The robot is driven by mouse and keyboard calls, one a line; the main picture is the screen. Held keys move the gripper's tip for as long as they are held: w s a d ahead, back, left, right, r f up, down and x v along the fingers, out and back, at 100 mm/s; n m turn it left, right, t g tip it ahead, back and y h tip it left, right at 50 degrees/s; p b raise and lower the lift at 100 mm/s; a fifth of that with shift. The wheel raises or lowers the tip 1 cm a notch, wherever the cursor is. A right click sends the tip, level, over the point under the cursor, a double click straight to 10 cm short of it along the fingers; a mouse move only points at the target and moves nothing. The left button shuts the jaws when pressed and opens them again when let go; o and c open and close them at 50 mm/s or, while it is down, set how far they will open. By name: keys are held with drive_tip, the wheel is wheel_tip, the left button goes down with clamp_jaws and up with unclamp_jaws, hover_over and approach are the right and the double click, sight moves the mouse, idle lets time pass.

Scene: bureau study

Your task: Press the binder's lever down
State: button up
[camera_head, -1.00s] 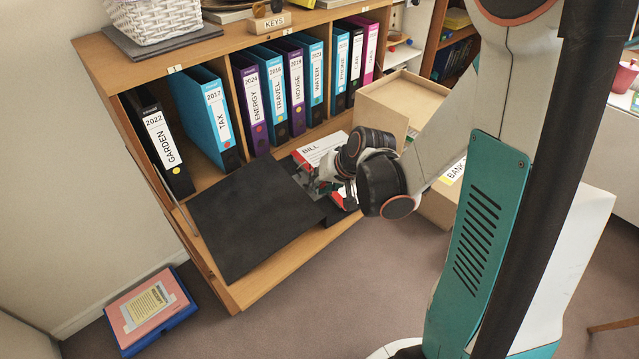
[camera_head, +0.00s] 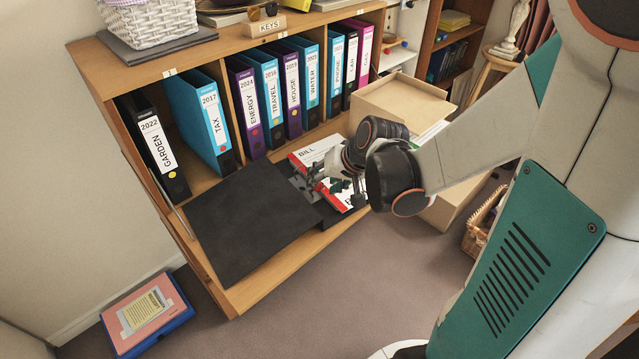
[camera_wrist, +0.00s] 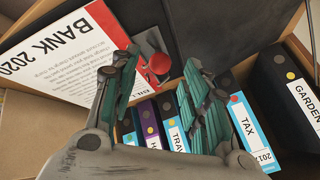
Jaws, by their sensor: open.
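The open binder lies on the lower shelf board, its black cover (camera_head: 245,222) spread flat to the left. White papers with a red band, marked BILL (camera_head: 306,155), lie on its right part. In the wrist view a sheet marked BANK 2020 (camera_wrist: 65,50) lies beside the metal mechanism (camera_wrist: 148,42). A round red knob (camera_wrist: 160,63), apparently the lever's end, shows between my fingers. My gripper (camera_head: 328,187) is open over the mechanism, with its fingers (camera_wrist: 165,95) apart and empty. I cannot tell whether it touches the lever. In the head view my gripper partly hides the mechanism.
Several upright binders, among them GARDEN (camera_head: 155,148) and TAX (camera_head: 208,125), stand behind in the shelf unit. A cardboard box (camera_head: 405,95) stands to the right. A blue and pink folder (camera_head: 147,312) lies on the floor, left. The carpet in front is clear.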

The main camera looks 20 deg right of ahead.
drive_tip(key=shift+v, duration=1.3)
drive_tip(key=shift+c, duration=0.4)
